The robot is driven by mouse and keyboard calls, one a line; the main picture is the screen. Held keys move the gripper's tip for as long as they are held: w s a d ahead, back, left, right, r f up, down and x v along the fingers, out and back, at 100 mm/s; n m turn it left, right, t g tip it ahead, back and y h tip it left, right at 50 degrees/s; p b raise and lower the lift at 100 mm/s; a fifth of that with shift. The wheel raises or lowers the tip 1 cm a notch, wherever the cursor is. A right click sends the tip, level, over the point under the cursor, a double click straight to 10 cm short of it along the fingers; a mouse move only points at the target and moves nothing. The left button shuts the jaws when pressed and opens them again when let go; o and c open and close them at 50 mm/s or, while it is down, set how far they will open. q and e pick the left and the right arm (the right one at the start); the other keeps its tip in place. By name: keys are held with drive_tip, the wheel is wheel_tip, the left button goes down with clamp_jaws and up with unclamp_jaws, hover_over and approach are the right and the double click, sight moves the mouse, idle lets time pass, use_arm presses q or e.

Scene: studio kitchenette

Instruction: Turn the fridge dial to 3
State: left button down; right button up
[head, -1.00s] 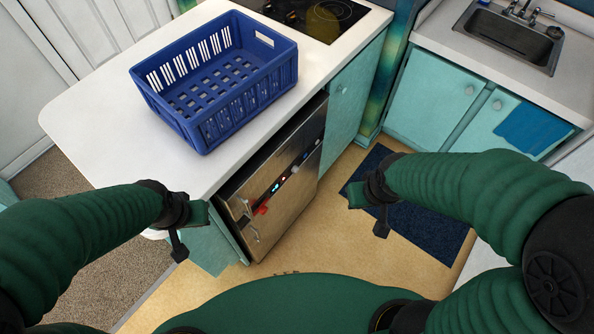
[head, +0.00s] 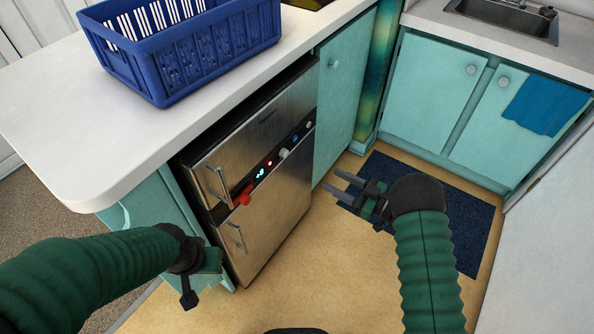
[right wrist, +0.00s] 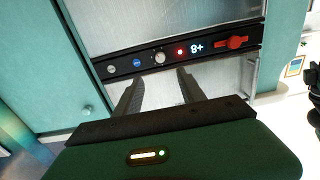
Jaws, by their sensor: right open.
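The steel fridge (head: 265,180) stands under the counter, doors shut. Its black control strip carries a pale round knob (head: 284,153), a red light, a lit display and a red lever-like knob (head: 243,196). In the right wrist view the pale knob (right wrist: 160,58) and red knob (right wrist: 231,43) show beyond my fingers; the display (right wrist: 196,48) seems upside down. I cannot read any dial numbers. My right gripper (head: 337,181) is open and empty, right of the fridge, fingers pointing towards it, apart from the strip. My left gripper (head: 190,285) hangs near the fridge's lower left; its jaw opening is unclear.
A blue crate (head: 190,55) sits on the white counter (head: 60,120) above the fridge. A teal cabinet (head: 342,90) adjoins the fridge on the right. A dark blue mat (head: 465,215) lies on the floor. The tan floor before the fridge is clear.

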sight(287, 155)
drive_tip(key=b+x, duration=0.5)
drive_tip(key=x, duration=1.1)
drive_tip(key=shift+w+a+r, duration=0.1)
drive_tip(key=shift+a, duration=0.05)
clamp_jaws()
